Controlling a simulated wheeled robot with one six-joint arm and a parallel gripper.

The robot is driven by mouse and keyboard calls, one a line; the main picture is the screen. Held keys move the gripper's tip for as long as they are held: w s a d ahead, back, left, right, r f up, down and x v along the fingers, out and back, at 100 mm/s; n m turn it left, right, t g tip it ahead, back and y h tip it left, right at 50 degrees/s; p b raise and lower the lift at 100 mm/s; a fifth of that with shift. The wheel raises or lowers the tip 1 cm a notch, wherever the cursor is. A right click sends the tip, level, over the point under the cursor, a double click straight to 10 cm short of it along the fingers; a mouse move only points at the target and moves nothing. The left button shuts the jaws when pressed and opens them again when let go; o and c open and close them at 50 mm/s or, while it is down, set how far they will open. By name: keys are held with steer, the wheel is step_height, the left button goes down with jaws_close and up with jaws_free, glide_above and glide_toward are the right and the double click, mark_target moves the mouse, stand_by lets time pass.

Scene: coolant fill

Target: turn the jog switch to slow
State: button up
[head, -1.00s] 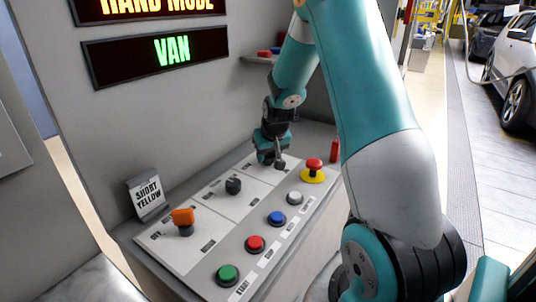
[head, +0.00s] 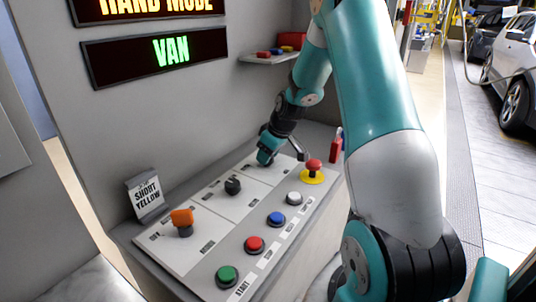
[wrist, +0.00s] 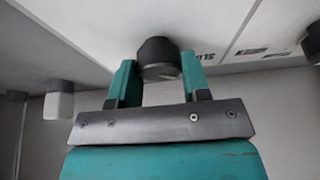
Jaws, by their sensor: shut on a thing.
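The jog switch is a dark round knob (wrist: 158,52) on the light panel in the wrist view. The two teal fingers of my gripper (wrist: 158,75) stand on either side of it, shut on it. In the head view my gripper (head: 266,157) is at the far end of the control panel (head: 212,243) and hides the knob. Part of a printed label, seemingly the start of "SLOW" (wrist: 204,57), shows just right of the knob in the wrist view. Which way the knob points is not clear.
A second black knob (head: 232,186) and an orange switch (head: 182,219) sit on the same panel. Green (head: 227,274), red (head: 255,244), blue (head: 276,218) and white (head: 294,198) buttons line its front. A red emergency stop (head: 313,167) stands right of my gripper.

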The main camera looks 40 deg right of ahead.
stand_by(0.4)
steer(key=o, duration=0.9)
steer(key=v, duration=1.7)
steer(key=shift+s+r+b, duration=0.1)
steer(key=shift+r+b, duration=0.1)
steer(key=shift+b, duration=0.15)
